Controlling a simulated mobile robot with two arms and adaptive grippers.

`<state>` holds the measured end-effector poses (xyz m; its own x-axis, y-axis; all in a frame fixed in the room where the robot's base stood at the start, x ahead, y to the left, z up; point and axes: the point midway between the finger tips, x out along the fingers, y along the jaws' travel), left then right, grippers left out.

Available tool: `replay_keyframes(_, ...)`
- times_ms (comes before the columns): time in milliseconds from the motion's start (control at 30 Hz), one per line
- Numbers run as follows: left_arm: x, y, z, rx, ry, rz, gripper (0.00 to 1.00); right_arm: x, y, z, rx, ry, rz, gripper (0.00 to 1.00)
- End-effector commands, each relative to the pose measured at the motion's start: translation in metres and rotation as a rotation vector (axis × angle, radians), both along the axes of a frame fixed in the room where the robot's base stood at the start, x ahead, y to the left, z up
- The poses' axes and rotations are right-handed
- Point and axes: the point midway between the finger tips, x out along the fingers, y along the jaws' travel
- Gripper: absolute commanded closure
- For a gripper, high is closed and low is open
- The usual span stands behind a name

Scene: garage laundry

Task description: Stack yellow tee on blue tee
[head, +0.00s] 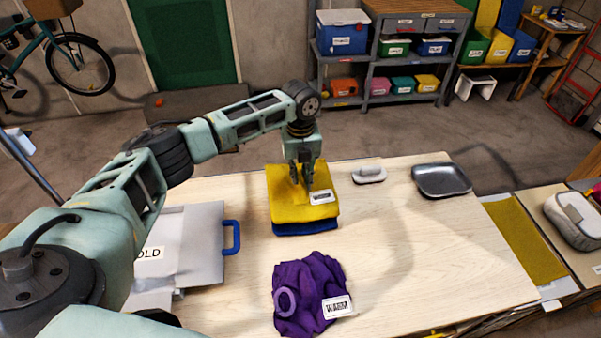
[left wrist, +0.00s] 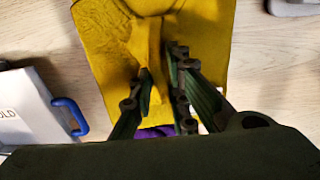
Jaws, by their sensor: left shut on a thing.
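The yellow tee (head: 285,208) is folded into a square with a white label. It lies on top of the blue tee (head: 306,229), whose folded edge shows below it at the front. My left gripper (head: 302,178) points down at the yellow tee's middle and is shut on a pinched ridge of its cloth. In the left wrist view, the fingers (left wrist: 160,80) close around that raised fold of the yellow tee (left wrist: 112,60). The blue tee is hidden in the left wrist view. My right gripper is not in view.
A crumpled purple garment (head: 305,285) lies in front on the wooden table (head: 400,260). A grey folding board (head: 190,240) with a blue handle is at left. A brush (head: 369,175) and a grey tray (head: 441,180) stand at back right. The table's right-middle is clear.

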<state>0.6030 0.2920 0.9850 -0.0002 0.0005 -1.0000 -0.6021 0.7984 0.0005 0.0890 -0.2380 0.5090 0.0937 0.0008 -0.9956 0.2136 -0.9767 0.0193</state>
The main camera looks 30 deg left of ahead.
Motion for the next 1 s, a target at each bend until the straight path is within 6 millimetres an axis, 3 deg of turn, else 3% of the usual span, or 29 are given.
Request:
replay_keyframes(333, 0.001, 0.0, -0.007, 0.0, -0.003, 0.0, 1.0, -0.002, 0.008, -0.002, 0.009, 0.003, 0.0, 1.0)
replay_keyframes(367, 0.0, 0.0, -0.007, 0.0, -0.001, 0.0, 0.82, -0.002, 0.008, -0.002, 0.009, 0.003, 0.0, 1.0)
replay_keyframes(567, 0.0, 0.0, -0.007, 0.0, -0.001, 0.0, 0.66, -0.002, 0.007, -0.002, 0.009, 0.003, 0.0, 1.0)
replay_keyframes(867, 0.0, 0.0, -0.006, 0.0, -0.001, 0.0, 0.66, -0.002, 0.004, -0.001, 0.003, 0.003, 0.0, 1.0)
replay_keyframes(1000, 0.001, 0.0, 0.008, 0.0, -0.002, -0.001, 0.66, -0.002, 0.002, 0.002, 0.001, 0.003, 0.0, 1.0)
